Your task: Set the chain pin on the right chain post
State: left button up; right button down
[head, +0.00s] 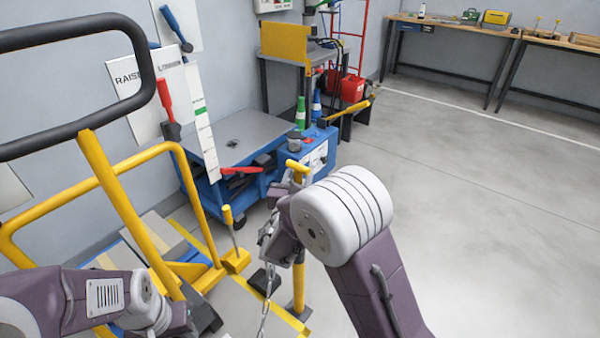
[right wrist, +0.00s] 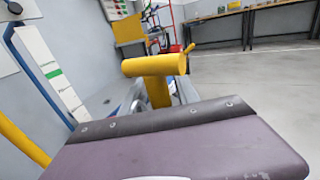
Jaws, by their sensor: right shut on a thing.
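The chain pin is yellow with a T-shaped top (head: 297,168). It stands up out of my right gripper (head: 288,245), which is shut on it. In the right wrist view the pin's crossbar (right wrist: 155,65) and part of its stem show above my gripper's edge. A yellow post (head: 298,290), which looks like the right chain post, stands directly below the gripper. The gripper hides the post's top and the pin's lower end, so I cannot tell whether they touch. A grey chain (head: 265,300) hangs beside the gripper. My left arm is at the lower left; its fingertips are not visible.
A yellow rail frame (head: 120,190) with a black handle loop (head: 158,90) stands at the left. A blue cart (head: 305,155) with bottles is behind the gripper. Workbenches (head: 450,30) line the back wall. The floor (head: 480,210) at the right is clear.

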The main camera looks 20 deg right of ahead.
jog(key=shift+f+b, duration=0.65)
jog(key=c, duration=1.2)
grip_release()
jog(key=shift+v, duration=2.2)
jog(key=v, duration=0.6)
jog(key=shift+s+a+r, duration=0.1)
jog(key=shift+s, duration=0.2)
